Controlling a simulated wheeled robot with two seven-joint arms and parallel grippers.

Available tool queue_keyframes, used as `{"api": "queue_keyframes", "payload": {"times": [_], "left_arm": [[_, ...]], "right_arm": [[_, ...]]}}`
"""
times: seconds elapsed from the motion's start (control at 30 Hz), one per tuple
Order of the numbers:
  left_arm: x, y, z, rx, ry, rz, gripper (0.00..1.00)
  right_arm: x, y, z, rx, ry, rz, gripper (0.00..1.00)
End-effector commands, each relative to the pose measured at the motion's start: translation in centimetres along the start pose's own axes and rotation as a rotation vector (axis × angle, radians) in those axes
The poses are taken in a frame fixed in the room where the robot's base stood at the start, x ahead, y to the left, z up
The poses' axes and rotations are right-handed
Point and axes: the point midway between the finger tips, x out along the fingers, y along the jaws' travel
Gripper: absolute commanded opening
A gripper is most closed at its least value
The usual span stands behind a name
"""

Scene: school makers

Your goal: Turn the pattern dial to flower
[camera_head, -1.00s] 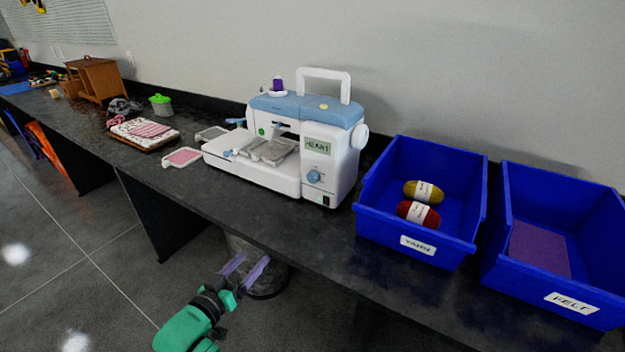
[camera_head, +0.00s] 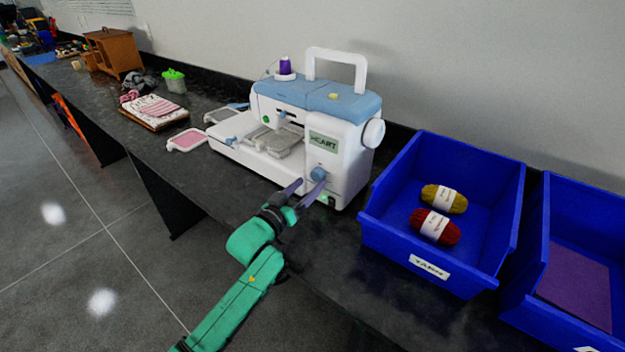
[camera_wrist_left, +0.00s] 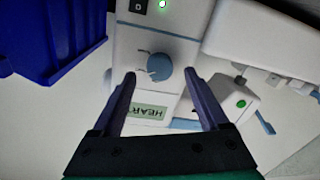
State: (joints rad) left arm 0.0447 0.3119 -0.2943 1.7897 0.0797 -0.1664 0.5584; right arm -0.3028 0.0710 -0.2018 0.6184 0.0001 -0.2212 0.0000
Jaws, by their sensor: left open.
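The white and blue sewing machine (camera_head: 300,125) stands upright on the dark counter. Its small screen (camera_head: 323,140) reads HEART; the screen also shows in the left wrist view (camera_wrist_left: 148,112). The blue round pattern dial (camera_head: 318,174) is on the machine's front below the screen. In the left wrist view the dial (camera_wrist_left: 160,68) lies between and just beyond the fingertips. My left gripper (camera_head: 308,190) is open in front of the dial, its fingers on either side; I cannot tell if they touch it. It also shows in the left wrist view (camera_wrist_left: 160,82). My right gripper is not in view.
A blue yarn bin (camera_head: 385,232) with two yarn balls stands close right of the machine, with a felt bin (camera_head: 535,245) beyond it. Hoops (camera_head: 187,141), folded fabric (camera_head: 158,106) and a green-lidded jar (camera_head: 174,82) lie to the left.

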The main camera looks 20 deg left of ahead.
Motion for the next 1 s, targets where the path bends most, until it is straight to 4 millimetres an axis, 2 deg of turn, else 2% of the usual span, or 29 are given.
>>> {"api": "queue_keyframes", "payload": {"times": [0.03, 0.17, 0.43, 0.63, 1.0], "left_arm": [[1.0, 0.0, -0.1, -0.001, 0.002, 0.000, 0.77], [2.4, 0.0, 0.0, -0.001, 0.001, 0.000, 0.77], [2.7, 0.0, 0.1, -0.001, -0.001, 0.000, 0.77], [2.6, 0.0, 0.1, 0.000, 0.000, 0.000, 0.01], [2.6, 0.0, 0.1, 0.041, 0.003, 0.001, 0.00]], "right_arm": [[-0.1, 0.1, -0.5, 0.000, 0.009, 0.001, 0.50], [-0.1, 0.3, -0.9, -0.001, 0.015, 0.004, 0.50], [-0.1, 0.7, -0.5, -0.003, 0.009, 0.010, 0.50], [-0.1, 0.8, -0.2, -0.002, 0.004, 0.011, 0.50], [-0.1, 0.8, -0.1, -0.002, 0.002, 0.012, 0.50]]}}
